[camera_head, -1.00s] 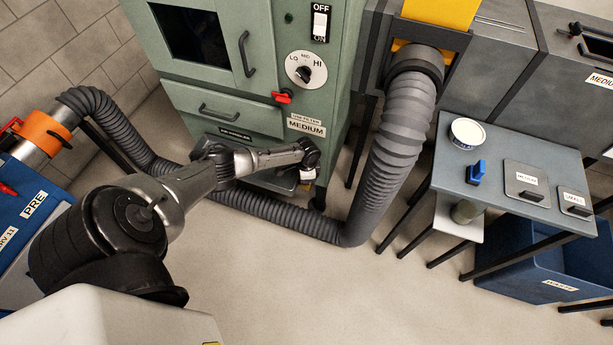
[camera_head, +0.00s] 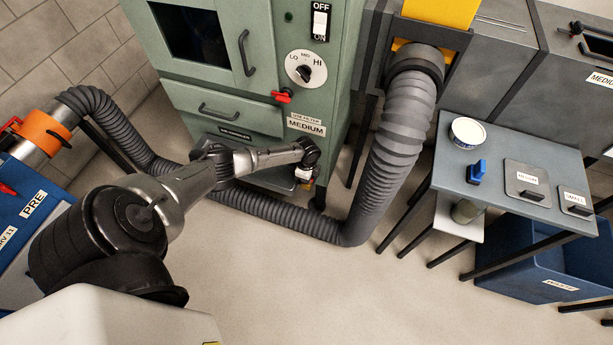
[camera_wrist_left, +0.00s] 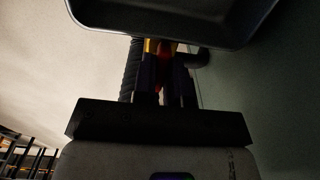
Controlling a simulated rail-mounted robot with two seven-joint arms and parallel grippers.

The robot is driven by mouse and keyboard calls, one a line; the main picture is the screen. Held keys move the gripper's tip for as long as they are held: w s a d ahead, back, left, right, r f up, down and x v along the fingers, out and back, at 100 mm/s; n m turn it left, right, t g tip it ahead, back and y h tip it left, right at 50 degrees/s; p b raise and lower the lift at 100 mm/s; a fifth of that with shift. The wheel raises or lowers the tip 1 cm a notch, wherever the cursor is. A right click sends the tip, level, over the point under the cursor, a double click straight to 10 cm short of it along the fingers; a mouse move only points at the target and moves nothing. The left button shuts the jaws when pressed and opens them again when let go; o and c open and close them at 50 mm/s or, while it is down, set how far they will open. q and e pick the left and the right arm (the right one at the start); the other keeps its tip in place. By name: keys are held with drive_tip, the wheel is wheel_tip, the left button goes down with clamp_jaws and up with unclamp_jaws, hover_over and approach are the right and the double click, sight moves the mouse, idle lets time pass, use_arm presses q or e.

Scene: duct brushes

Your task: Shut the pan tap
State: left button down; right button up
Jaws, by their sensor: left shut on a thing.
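The green cabinet (camera_head: 225,95) stands at the back, with a dark pan low under its drawer. In the left wrist view the underside and rim of the pan (camera_wrist_left: 170,14) hang over my left gripper (camera_wrist_left: 163,62). The pan tap's red handle (camera_wrist_left: 162,54) shows between the two dark fingers, just under the pan, with a bit of yellow beside it. My left gripper is shut on this handle. In the head view my left gripper (camera_head: 304,178) is small and partly hidden by its wrist, low at the cabinet's front. My right gripper is in no view.
A ribbed grey hose (camera_head: 290,221) runs along the floor under my left arm and up to the right. A red knob (camera_head: 283,96) sits on the cabinet front. A grey table (camera_head: 455,180) stands at right. The front floor is clear.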

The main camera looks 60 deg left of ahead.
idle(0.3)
use_arm(q)
drive_tip(key=c, duration=1.2)
unclamp_jaws()
drive_tip(key=shift+o, duration=0.2)
wheel_tip(320, 180, up, 14)
drive_tip(key=p, duration=0.7)
drive_tip(key=shift+f, duration=0.1)
